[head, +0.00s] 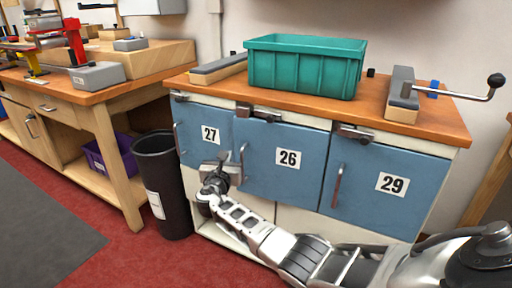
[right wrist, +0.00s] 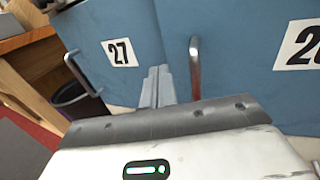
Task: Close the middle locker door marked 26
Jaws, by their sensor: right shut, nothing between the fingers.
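The blue middle door marked 26 (head: 288,178) is in the cabinet front, between doors 27 and 29. Its upright metal handle (head: 242,163) is near its left edge. It looks nearly in line with its neighbours; I cannot tell whether a small gap is left. My right gripper (head: 217,168) is shut and empty, in front of the seam between doors 27 and 26, just left of that handle. In the right wrist view its fingertips (right wrist: 158,82) point at the seam, with the handle (right wrist: 195,66) to their right. I cannot tell whether they touch the door. My left gripper is not in view.
Door 27 (head: 190,126) and door 29 (head: 365,190) look shut. A black bin (head: 160,180) stands left of the cabinet, near my right gripper. A green crate (head: 305,75) stands on the cabinet top. A workbench (head: 105,95) is at the left.

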